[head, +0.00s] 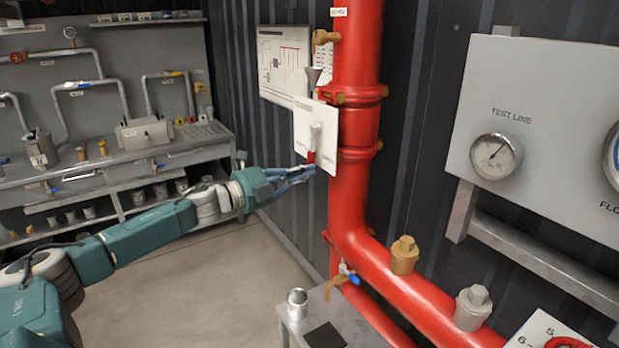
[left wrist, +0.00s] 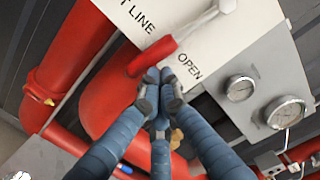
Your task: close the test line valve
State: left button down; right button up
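The test line valve's lever (head: 313,147) is on a white plate (head: 330,160) on the red vertical pipe. It has a white arm and a red grip at its lower end. In the left wrist view the red grip (left wrist: 153,57) slopes down to the left from the white arm, between the letters "T LINE" and the word "OPEN". My left gripper (head: 312,172) is just below the grip. In the left wrist view its fingertips (left wrist: 160,78) are together at the grip's lower side, apparently touching it, with nothing seen between them. My right gripper is out of view.
The red pipe (head: 358,200) stands close to the right of my left gripper and bends right. A gauge panel (head: 560,110) is at the right. A small grey table (head: 340,310) with a metal cup (head: 297,303) is below. A workbench (head: 110,165) stands at the left.

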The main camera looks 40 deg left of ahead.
pick_arm(q)
jog(key=w+a+r+m+b, duration=0.25)
jog(key=a+m+b, duration=0.2)
jog(key=m, duration=0.25)
jog(key=w+a+r+m+b, duration=0.2)
jog(key=a+r+m+b, duration=0.1)
jog(key=a+m, duration=0.3)
jog(key=v, duration=1.1)
jog(key=shift+s+f+m+h, duration=0.35)
jog(key=shift+m+h, duration=0.05)
jog(key=shift+a, duration=0.1)
dwell(0.5)
